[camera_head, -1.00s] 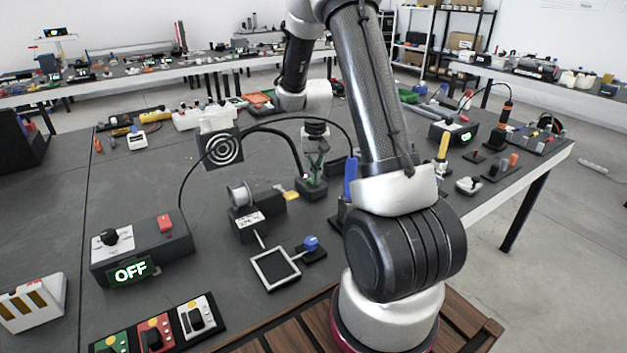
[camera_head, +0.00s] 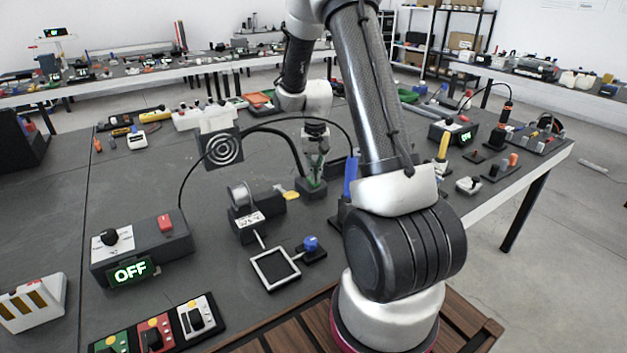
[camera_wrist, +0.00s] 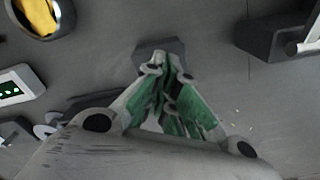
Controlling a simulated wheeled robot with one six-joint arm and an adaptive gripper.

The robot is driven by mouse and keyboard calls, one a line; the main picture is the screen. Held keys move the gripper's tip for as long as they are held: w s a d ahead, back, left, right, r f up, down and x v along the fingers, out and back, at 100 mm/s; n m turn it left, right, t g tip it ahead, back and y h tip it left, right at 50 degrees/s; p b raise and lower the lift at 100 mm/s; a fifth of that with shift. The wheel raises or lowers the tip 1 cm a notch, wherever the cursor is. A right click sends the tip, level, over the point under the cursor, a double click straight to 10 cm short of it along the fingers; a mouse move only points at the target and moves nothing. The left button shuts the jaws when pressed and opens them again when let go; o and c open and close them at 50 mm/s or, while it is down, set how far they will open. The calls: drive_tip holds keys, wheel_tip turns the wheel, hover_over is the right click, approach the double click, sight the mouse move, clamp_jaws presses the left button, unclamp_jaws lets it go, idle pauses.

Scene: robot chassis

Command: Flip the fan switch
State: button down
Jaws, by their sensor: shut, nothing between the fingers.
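A square dark fan (camera_head: 222,148) with white concentric rings stands on the grey table left of my gripper. A black cable arches from beside it towards a small dark block (camera_head: 312,188) under my gripper. The block may be the fan switch; no lever or label on it is clear. It also shows just beyond my fingertips in the wrist view (camera_wrist: 160,47). My gripper (camera_head: 316,166) is shut, empty and points down, with green finger pads. The fingertips are over or at the block; I cannot tell if they touch.
A control box (camera_head: 140,252) with a knob, a red switch and a lit "OFF" display stands at the left. A spool holder (camera_head: 250,210) and a blue-handled tool (camera_head: 350,178) flank the block. Another box (camera_head: 455,133) shows a green display.

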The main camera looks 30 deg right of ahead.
drive_tip(key=shift+r, duration=3.05)
drive_tip(key=shift+s, duration=0.15)
drive_tip(key=s+a+r+n+t, duration=0.1)
drive_tip(key=s+a+r+n, duration=0.1)
drive_tip(key=s+r, duration=0.4)
drive_tip(key=s+a+r+n+t, duration=0.2)
drive_tip(key=s+a+r, duration=0.2)
drive_tip(key=s, duration=0.7)
drive_tip(key=s+a+r+n+t, duration=0.1)
drive_tip(key=s+a+r+n, duration=0.1)
drive_tip(key=s+r, duration=0.7)
drive_tip(key=shift+a, duration=0.8)
drive_tip(key=shift+s+r, duration=0.1)
